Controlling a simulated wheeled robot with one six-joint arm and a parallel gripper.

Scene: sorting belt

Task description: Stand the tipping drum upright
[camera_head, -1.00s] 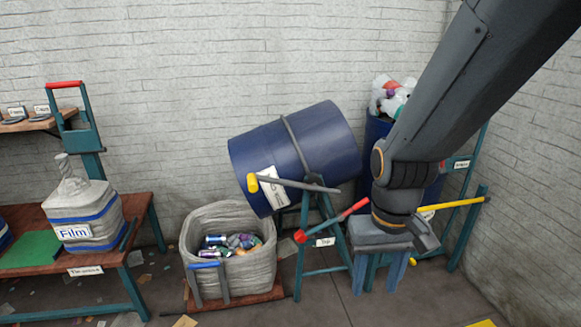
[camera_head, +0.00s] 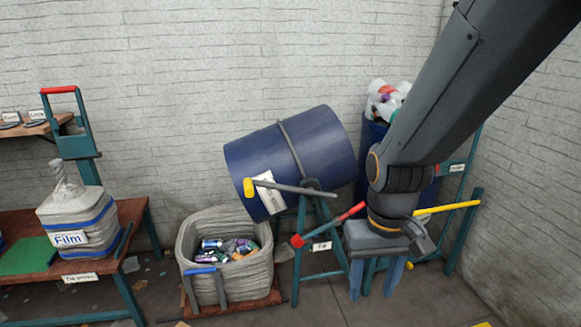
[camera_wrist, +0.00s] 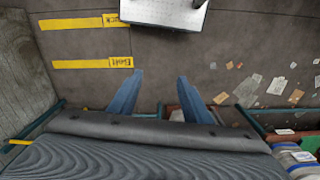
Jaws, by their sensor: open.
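The blue tipping drum (camera_head: 318,145) lies tilted on a teal stand (camera_head: 321,265) in the head view, its left end lower than its right. A white label sits on its lower left. A grey lever (camera_head: 290,187) with a yellow knob crosses in front of the drum. A second lever with a red grip (camera_head: 345,214) is on the stand, above a small tag. My gripper (camera_head: 374,288) points down just right of the stand, its blue fingers apart and empty. In the wrist view my open fingers (camera_wrist: 157,88) have only floor between them; the drum does not show there.
A grey bin of cans (camera_head: 187,262) stands below the drum's left end. Another blue drum with plastic waste (camera_head: 388,100) and a yellow-handled lever (camera_head: 448,207) are behind my arm. A bench (camera_head: 130,212) is at left.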

